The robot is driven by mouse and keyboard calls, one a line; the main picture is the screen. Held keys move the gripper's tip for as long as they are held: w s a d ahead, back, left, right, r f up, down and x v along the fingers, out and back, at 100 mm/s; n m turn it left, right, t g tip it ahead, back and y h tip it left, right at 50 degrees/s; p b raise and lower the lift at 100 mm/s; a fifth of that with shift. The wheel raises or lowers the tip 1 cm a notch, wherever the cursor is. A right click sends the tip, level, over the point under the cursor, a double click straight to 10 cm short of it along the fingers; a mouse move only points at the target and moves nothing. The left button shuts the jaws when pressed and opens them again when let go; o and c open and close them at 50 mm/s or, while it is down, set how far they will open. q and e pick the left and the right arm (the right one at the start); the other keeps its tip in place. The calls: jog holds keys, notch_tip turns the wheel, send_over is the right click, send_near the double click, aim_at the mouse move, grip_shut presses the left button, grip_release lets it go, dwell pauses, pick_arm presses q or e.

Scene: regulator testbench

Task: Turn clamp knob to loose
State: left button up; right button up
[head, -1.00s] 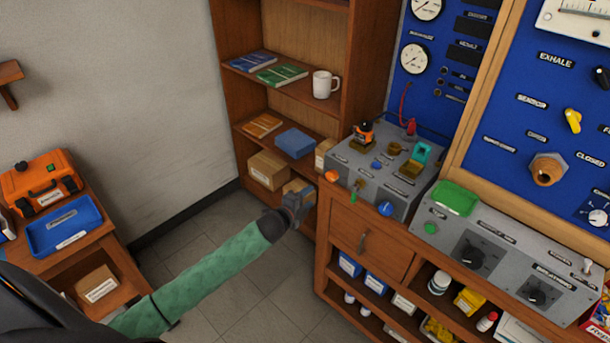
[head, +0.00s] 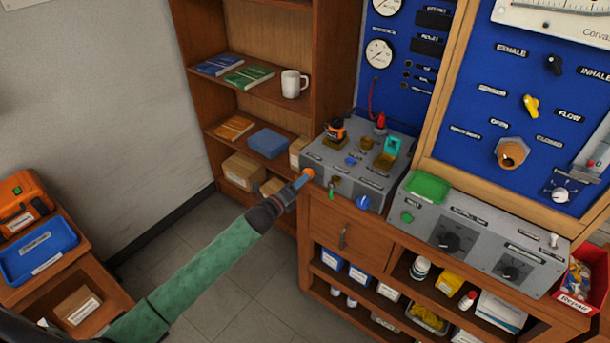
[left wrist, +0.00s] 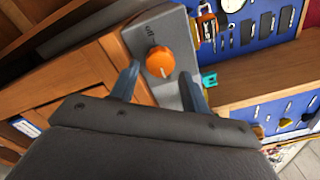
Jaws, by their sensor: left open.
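The clamp knob appears to be the orange knob (head: 308,173) on the left end of the grey test box (head: 345,185). My left gripper (head: 297,181) is at the box's left edge, right by the knob. In the left wrist view my left gripper (left wrist: 160,85) is open, one finger on each side of the knob's near part. I cannot tell whether the fingers touch it. My right gripper is not in view.
A blue knob (head: 362,202) and a green-tipped lever (head: 331,194) sit on the box front near the orange knob. A grey panel with a green tray (head: 428,187) lies to the right. A wooden shelf (head: 185,60) stands behind.

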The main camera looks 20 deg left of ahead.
pick_arm(q)
jog(key=p+x, duration=0.1)
jog(key=x, duration=0.2)
jog(key=shift+w+d, duration=0.1)
jog(key=shift+w, duration=0.15)
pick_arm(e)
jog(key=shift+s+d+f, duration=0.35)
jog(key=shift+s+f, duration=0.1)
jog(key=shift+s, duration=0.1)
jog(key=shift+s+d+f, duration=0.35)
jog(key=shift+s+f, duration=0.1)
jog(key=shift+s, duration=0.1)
pick_arm(q)
jog(key=c, duration=0.7)
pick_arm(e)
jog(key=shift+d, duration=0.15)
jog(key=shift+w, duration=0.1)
